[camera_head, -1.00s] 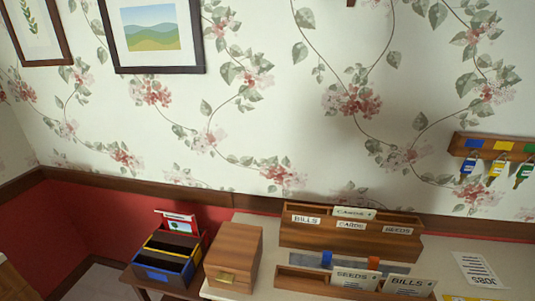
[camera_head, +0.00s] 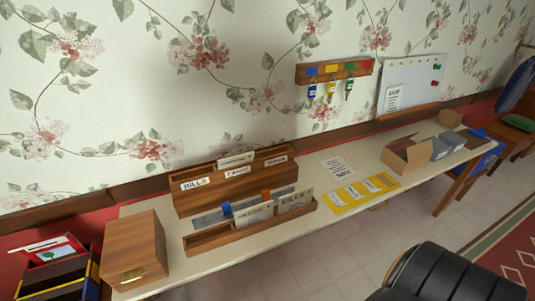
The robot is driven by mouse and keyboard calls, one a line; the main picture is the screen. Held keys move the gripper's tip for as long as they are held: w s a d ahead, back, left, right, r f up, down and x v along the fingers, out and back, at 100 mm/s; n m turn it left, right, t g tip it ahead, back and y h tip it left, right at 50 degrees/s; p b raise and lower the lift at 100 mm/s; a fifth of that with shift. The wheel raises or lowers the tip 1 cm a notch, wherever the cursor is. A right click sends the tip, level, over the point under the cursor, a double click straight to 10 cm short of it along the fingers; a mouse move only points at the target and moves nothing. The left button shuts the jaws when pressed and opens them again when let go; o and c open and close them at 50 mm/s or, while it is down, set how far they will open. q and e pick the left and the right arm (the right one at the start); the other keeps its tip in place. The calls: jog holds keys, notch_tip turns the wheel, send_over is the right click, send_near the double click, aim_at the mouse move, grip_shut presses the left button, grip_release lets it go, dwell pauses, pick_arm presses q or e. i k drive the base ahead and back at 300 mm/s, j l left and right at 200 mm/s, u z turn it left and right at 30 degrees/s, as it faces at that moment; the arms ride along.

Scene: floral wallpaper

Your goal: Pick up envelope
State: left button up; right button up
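Several envelopes or cards stand in wooden holders on the long table. In the front wooden rack, an envelope marked SEEDS (camera_head: 254,213) stands at the middle and one marked BILLS (camera_head: 296,200) stands at its right. Behind it is a wooden sorter (camera_head: 204,198) with slots labelled BILLS, CARDS and SEEDS. A pale envelope (camera_head: 237,159) with a label sticks up from the sorter's back. Neither of my grippers shows in the head view.
The pale table (camera_head: 318,227) runs along the wall. A wooden box (camera_head: 134,250) stands at its left end, beside a coloured tray (camera_head: 58,272). A paper list (camera_head: 338,168), yellow strip (camera_head: 362,193) and open carton (camera_head: 408,156) lie rightward. A black padded seat (camera_head: 446,275) is in front.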

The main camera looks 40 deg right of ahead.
aim_at(288, 202)
jog(key=z, duration=1.4)
